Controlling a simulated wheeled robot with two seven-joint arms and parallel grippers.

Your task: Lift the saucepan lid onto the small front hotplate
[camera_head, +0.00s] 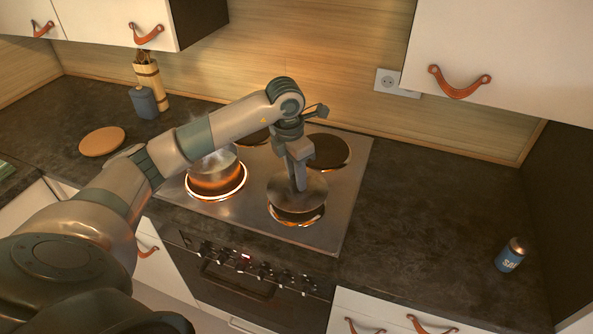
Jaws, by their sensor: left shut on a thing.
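The round metal saucepan lid (284,199) is over the front right hotplate (312,218), covering most of it. A dark, orange-lit part of that hotplate shows below the lid's near edge. I cannot tell whether the lid touches it. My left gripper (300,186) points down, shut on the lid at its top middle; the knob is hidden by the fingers. The saucepan (216,180) stands uncovered on the glowing front left hotplate (215,199), partly hidden behind my left arm. My right gripper is not in view.
Two dark rear hotplates, one at the right (330,152), show no glow. A blue salt can (510,255) stands on the right counter. A round wooden board (102,141), a grey canister (144,103) and a utensil holder (152,80) are at the left. The counter right of the hob is mostly clear.

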